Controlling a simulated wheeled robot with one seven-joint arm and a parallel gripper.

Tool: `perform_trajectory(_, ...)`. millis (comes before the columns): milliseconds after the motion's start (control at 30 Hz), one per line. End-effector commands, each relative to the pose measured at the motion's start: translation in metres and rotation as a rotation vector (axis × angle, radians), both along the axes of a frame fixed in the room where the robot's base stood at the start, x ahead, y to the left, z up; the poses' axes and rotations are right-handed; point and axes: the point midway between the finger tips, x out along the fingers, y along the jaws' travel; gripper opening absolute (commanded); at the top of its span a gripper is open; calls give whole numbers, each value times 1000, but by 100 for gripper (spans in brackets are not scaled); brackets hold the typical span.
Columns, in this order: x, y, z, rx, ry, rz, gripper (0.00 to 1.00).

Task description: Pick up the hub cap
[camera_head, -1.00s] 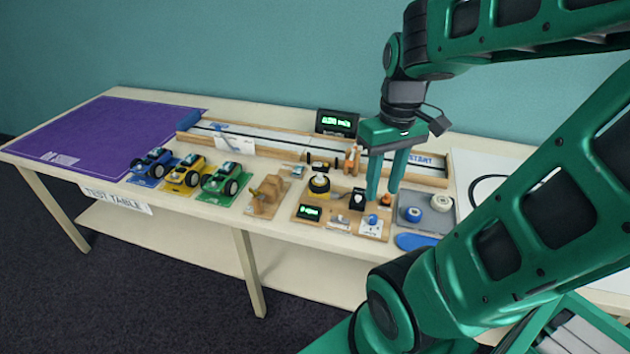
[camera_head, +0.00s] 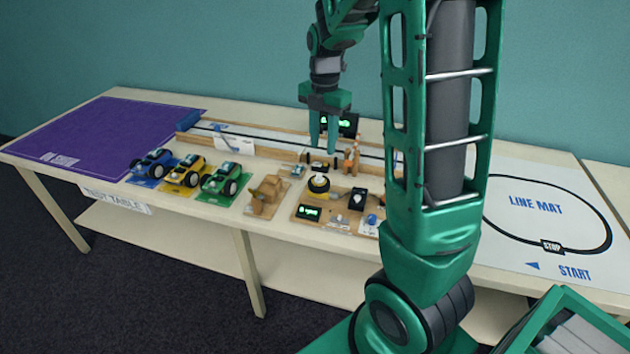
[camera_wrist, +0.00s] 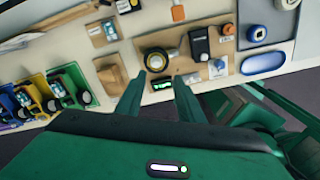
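I cannot tell for certain which small part is the hub cap. A small blue rounded piece (camera_head: 371,219) sits on a white card on the wooden board, and shows in the wrist view (camera_wrist: 219,64). A yellow and black wheel (camera_head: 318,183) stands on the board, also in the wrist view (camera_wrist: 156,60). My gripper (camera_head: 323,150) is open and empty, above the table. In the wrist view its fingers (camera_wrist: 158,92) are apart with nothing between them. My arm hides the grey tray in the head view.
Blue, yellow and green toy cars (camera_head: 221,179) and a wooden model (camera_head: 266,195) stand to the left. The purple mat (camera_head: 95,135) is bare. A line mat (camera_head: 540,215) lies at right.

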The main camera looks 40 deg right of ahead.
Motion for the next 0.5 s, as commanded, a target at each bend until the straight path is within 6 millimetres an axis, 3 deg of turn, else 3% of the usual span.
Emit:
perform_trajectory(300,1,1,-44,-1,3,7,34)
perform_trajectory(500,1,2,-55,0,1,7,34)
